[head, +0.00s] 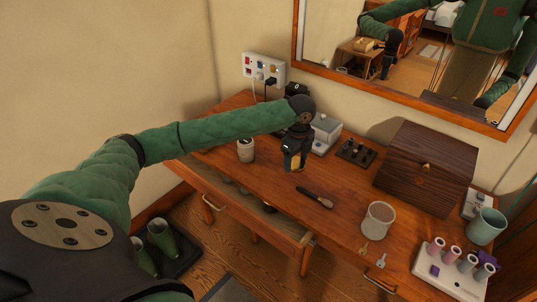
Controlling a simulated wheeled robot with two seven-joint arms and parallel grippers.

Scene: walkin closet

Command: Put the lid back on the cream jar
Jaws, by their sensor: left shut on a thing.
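My left arm reaches in from the left over the wooden desk (275,180). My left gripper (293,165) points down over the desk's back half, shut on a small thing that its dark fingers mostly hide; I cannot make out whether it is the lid. A small pale round jar (246,152) with a darker top stands just left of the gripper, apart from it; it looks like the cream jar. A wider grey, open-topped cylinder (378,219) stands to the right, near the front edge. My right gripper is not in view.
A dark brush-like tool (315,197) lies in front of the gripper. Keys (381,260) lie near the front edge. A wooden box (425,165), a teal mug (486,226) and a roll holder (450,273) fill the right. A drawer (240,218) stands open below.

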